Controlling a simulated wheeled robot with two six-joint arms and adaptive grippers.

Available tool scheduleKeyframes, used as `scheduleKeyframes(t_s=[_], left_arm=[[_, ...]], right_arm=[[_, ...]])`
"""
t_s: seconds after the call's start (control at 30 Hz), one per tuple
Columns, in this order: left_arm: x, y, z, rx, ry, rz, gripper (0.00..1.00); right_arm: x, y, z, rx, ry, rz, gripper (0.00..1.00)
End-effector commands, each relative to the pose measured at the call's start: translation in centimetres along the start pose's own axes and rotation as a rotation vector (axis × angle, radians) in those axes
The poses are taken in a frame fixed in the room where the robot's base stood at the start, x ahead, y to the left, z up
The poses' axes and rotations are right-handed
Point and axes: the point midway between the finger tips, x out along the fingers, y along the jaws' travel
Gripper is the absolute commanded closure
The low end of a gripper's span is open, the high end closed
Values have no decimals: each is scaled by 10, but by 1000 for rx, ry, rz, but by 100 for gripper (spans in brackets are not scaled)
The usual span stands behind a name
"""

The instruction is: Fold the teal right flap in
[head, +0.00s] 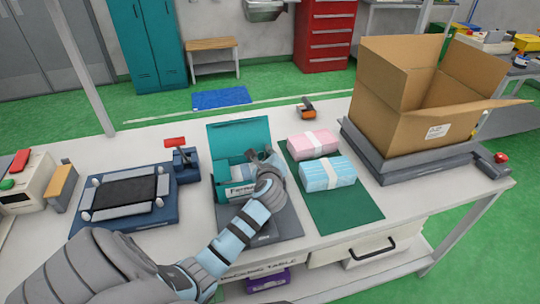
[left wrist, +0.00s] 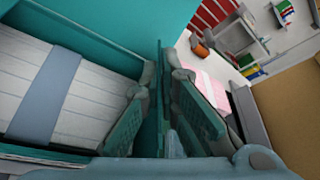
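The teal box (head: 221,185) stands on a grey pad, its back lid (head: 240,138) raised. In the left wrist view, a pleated white bundle with a grey-blue band (left wrist: 42,95) lies inside the box. The teal right flap (left wrist: 158,95) stands upright, edge-on, in the left wrist view. My left gripper (head: 268,170) is at the box's right side; in the left wrist view its fingers (left wrist: 162,85) are on either side of the flap, close to it. Whether both fingers press on it is unclear. The gripper and forearm hide part of the box's right side in the head view.
A pink bundle (head: 313,143) and a blue bundle (head: 327,174) lie on a green mat (head: 345,212) to the right. A blue fixture (head: 128,198) and a red-handled device (head: 184,160) are on the left.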

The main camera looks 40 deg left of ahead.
Motion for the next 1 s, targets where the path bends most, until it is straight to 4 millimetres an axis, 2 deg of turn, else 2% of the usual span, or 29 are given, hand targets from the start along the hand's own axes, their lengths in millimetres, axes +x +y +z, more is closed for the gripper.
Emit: scheduleKeyframes(t_s=[0.23,0.5,0.73,0.87,1.0], left_arm=[[0,2,-1,-17,1,-5,100],[1,12,-2,-228,1,-91,100],[0,11,-2,-231,1,-91,100],[0,11,-2,-230,1,-91,78],[0,11,-2,-230,0,-92,78]], right_arm=[[0,0,0,0,-1,-1,100],[5,-1,1,0,-1,-1,100],[4,-1,1,0,-1,-1,100],[4,-1,1,0,-1,-1,100],[4,-1,1,0,-1,-1,100]])
